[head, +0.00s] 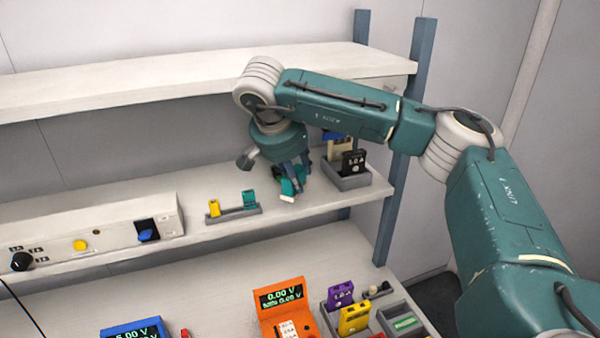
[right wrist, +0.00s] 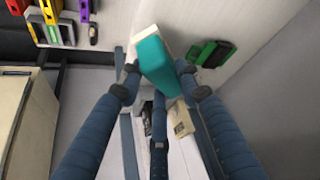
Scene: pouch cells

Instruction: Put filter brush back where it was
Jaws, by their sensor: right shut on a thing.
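My right gripper (head: 291,188) is over the right part of the middle shelf (head: 320,212), just left of a grey bin. It is shut on a teal and white block, which I take to be the filter brush (head: 287,186). In the right wrist view the brush (right wrist: 156,58) sits between the fingertips, with its teal face towards the camera and a white edge beside it. The fingers hide part of it in the head view. I cannot tell whether it touches the shelf. My left gripper is not in view.
The grey bin (head: 345,182) holds a black module (head: 353,162) and a cream one. A small rack (head: 234,215) with yellow and teal pieces stands to the left. The upper shelf (head: 180,80) is close above my wrist. Meters and a module tray (head: 411,304) are below.

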